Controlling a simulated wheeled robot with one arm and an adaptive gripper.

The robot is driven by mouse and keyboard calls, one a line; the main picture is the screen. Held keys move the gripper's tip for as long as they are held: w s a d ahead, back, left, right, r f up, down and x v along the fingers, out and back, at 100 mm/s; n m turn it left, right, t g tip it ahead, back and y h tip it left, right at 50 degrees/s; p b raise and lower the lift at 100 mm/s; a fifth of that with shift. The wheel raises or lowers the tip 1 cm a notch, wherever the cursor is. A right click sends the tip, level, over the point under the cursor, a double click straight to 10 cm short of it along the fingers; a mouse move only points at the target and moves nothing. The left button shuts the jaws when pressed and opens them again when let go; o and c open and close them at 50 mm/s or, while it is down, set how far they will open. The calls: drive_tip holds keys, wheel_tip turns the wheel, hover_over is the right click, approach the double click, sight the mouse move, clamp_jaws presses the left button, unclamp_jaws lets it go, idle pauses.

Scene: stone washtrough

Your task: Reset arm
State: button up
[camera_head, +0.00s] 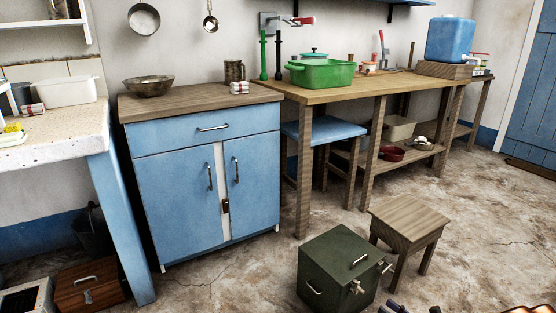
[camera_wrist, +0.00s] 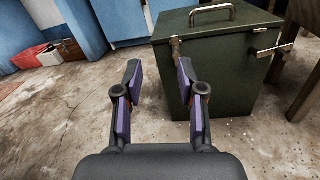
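My gripper (camera_wrist: 160,85) is open and empty in the wrist view, its two purple-padded fingers apart with bare floor between them. A dark green metal box (camera_wrist: 215,65) with a handle on its lid stands just beyond and to the right of the fingers. I cannot tell whether the right finger touches it. The same green box (camera_head: 338,270) stands on the floor in the head view, lid closed. Only a small part of my gripper (camera_head: 395,307) shows at the bottom edge there, with purple on it.
A wooden stool (camera_head: 410,225) stands right behind the green box. A blue cabinet (camera_head: 190,190) and a wooden workbench (camera_head: 330,95) line the wall. A brown wooden box (camera_head: 90,285) sits on the floor at left.

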drive_tip(key=w+a+r+n+g+y+p, duration=0.1)
drive_tip(key=a+r+n+g+y+p, duration=0.1)
drive_tip(key=a+r, duration=0.35)
drive_tip(key=w+a+r+n+g+y+p, duration=0.1)
drive_tip(key=a+r+n+y+p, duration=0.15)
drive_tip(key=r, duration=0.55)
drive_tip(key=s+a+r+n+g+p, duration=0.45)
drive_tip(key=a+r, duration=0.25)
drive_tip(key=r, duration=0.2)
drive_tip(key=s+a+r+n+g+p, duration=0.3)
drive_tip(key=a+r+n+g+p, duration=0.15)
drive_tip(key=a+r, duration=0.4)
drive_tip(key=s+a+r+n+g+p, duration=0.4)
drive_tip(key=a+r+n+p, duration=0.15)
drive_tip(key=r, duration=0.55)
drive_tip(key=s+d+r+n+g+h+p, duration=0.1)
drive_tip(key=s+r+n+g+h+p, duration=0.2)
drive_tip(key=s+r+n+h+p, duration=1.05)
drive_tip(key=s+d+r+m+t+p, duration=0.1)
drive_tip(key=s+d+r+p, duration=0.3)
drive_tip(key=r, duration=0.3)
drive_tip(key=s+d+r+t+h+p, duration=0.1)
drive_tip(key=s+d+r+p, duration=0.3)
drive_tip(key=s+r+p, duration=0.1)
drive_tip(key=shift+s+r+m, duration=0.35)
drive_tip(key=shift+s+r, duration=0.5)
drive_tip(key=shift+s, duration=0.4)
drive_tip(key=shift+a, duration=0.15)
